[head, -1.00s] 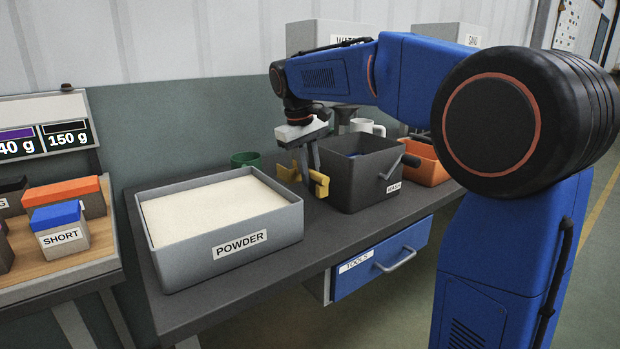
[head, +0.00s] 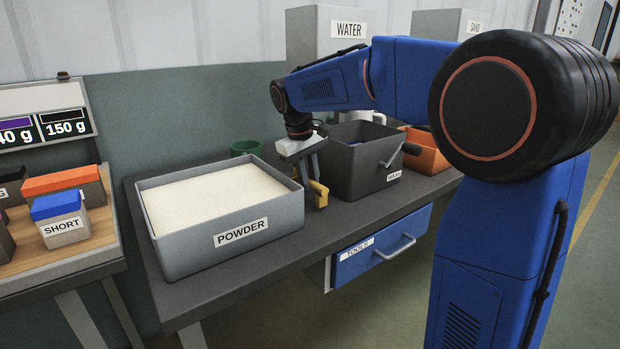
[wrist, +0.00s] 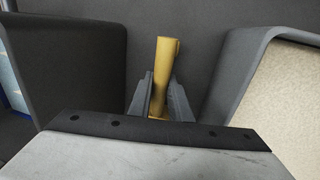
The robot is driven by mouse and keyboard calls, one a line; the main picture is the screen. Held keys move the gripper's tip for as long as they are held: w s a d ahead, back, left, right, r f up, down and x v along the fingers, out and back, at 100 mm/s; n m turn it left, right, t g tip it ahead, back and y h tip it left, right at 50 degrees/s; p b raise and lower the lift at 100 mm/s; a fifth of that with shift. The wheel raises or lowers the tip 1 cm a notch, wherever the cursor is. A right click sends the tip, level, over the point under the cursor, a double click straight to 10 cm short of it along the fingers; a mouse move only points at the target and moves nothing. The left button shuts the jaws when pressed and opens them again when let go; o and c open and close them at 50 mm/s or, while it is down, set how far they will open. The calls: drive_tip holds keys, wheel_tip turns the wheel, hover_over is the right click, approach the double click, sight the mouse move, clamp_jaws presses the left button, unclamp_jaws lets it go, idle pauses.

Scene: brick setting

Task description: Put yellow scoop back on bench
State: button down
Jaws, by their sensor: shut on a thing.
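The yellow scoop (head: 318,190) is in the narrow gap between the grey POWDER bin and the dark WASH bin, low near the dark bench top (head: 350,213). My gripper (head: 312,182) points down and is shut on the scoop. In the wrist view the scoop (wrist: 163,78) stands out between the two grey fingers (wrist: 160,98), over the bare dark bench (wrist: 195,35). Part of the scoop is hidden by the fingers and the POWDER bin's edge. I cannot tell whether the scoop touches the bench.
The POWDER bin (head: 190,250) full of pale powder is close on the left. The WASH bin (head: 352,178) is close on the right. A green cup (head: 245,148) stands behind. An orange bin (head: 428,158) is farther right. A bare bench strip runs along the front.

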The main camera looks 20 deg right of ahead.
drive_tip(key=shift+f, duration=0.6)
idle(0.6)
drive_tip(key=c, duration=1.6)
unclamp_jaws()
drive_tip(key=shift+o, duration=0.2)
drive_tip(key=a+r, duration=0.3)
drive_tip(key=r, duration=1.3)
drive_tip(key=s+d+f+m+t+y, duration=0.1)
drive_tip(key=s+d+f, duration=0.25)
drive_tip(key=s, duration=0.55)
drive_tip(key=s+d+f+m+t, duration=0.15)
drive_tip(key=s+f, duration=0.35)
drive_tip(key=s, duration=0.5)
drive_tip(key=s+d+f+m+t+y, duration=0.1)
drive_tip(key=s+d+f, duration=0.1)
drive_tip(key=s+f, duration=1.3)
drive_tip(key=shift+f+t, duration=0.35)
drive_tip(key=shift+f, duration=0.4)
